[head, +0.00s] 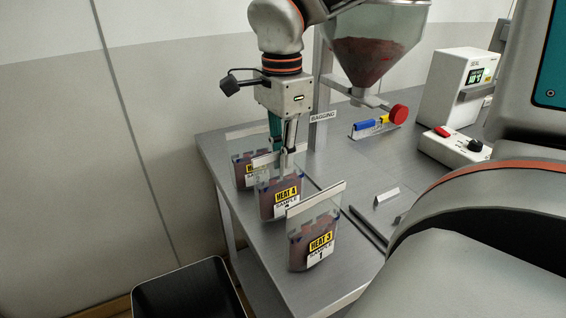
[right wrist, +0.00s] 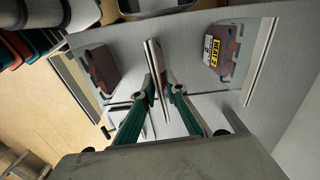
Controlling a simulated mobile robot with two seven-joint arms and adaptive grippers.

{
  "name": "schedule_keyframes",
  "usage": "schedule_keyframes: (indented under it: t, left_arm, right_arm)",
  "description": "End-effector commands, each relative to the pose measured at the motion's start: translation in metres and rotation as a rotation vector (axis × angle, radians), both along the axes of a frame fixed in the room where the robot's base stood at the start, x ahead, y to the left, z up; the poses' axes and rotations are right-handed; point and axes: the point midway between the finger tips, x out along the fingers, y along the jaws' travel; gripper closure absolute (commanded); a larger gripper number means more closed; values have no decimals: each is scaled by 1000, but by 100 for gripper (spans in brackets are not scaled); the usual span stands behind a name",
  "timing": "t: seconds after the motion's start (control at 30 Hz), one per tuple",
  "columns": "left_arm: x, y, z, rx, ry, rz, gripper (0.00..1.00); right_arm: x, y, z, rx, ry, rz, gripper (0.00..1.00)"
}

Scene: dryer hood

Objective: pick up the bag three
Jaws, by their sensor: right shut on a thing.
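Three clear bags with dark red contents and yellow labels stand in a row on the steel table. The front bag (head: 313,240) appears to read HEAT 3. The middle bag (head: 278,195) appears to read HEAT 4. The back bag (head: 244,172) is partly hidden, and its label cannot be read in the head view. My right gripper (head: 284,152) points down and is shut on the top strip of the middle bag. In the right wrist view this strip (right wrist: 155,72) sits between the fingertips, with one bag on each side. My left gripper is not in view.
A hopper (head: 376,45) of red material stands behind the bags. A white sealing machine (head: 450,88) and a control box (head: 455,147) are at the back right. A small tent card (head: 387,196) stands right of the bags. A black bin (head: 187,290) is below the table's left edge.

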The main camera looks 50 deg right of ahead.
Motion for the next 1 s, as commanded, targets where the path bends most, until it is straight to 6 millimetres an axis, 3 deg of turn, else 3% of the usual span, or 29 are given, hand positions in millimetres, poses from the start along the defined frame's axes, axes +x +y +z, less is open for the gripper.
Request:
schedule_keyframes:
  t: [1.0]
  left_arm:
    - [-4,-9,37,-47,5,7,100]
  right_arm:
    - [0,0,237,0,-6,0,100]
